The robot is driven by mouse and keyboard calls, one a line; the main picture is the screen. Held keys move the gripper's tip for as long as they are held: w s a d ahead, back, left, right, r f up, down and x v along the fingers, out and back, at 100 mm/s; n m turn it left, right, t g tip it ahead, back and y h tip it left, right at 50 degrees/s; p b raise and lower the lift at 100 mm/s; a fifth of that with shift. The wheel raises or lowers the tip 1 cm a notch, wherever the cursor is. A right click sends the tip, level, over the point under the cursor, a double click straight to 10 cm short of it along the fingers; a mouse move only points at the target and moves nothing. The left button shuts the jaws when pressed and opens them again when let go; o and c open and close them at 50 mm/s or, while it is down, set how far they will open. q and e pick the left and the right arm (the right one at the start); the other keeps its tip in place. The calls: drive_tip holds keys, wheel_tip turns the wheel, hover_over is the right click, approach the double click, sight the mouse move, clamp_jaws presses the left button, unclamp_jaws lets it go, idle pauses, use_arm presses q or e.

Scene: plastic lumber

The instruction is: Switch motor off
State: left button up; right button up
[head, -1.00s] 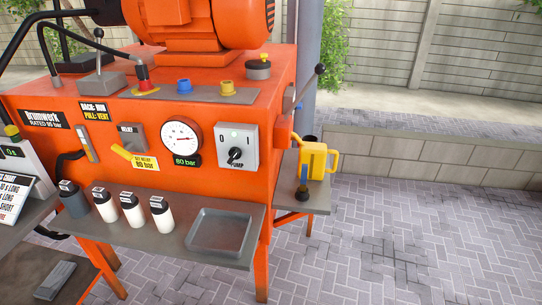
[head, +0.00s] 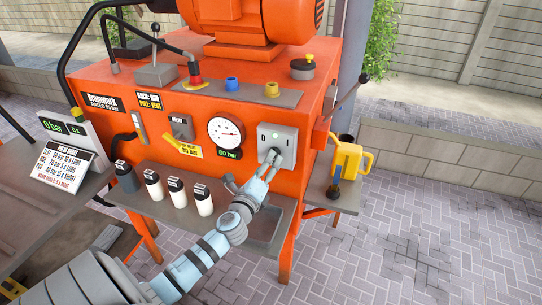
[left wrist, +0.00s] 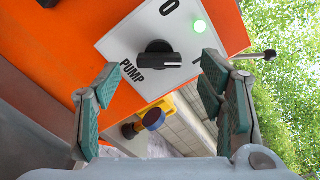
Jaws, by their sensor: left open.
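The pump switch is a black rotary knob (left wrist: 157,60) on a grey-white plate (head: 284,138) marked 0, 1 and PUMP, on the front of the orange machine (head: 200,90). A green lamp (left wrist: 199,26) glows on the plate near the 1. My left gripper (head: 267,167) is at the plate's lower part, in front of the knob, and partly hides it in the head view. In the left wrist view the open fingers (left wrist: 161,95) stand on either side with the knob ahead between them, apart from it. My right gripper is not in view.
A shelf under the panel holds several white bottles (head: 176,191) and a grey tray (head: 265,221), partly behind my arm. A yellow jug (head: 347,162) stands on a side shelf at the right. A lever (head: 350,93) sticks out above it.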

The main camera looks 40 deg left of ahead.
use_arm(q)
drive_tip(key=x, duration=0.5)
drive_tip(key=shift+f, duration=0.1)
drive_tip(key=shift+c, duration=0.5)
drive_tip(key=c, duration=1.1)
drive_tip(key=shift+o, duration=0.2)
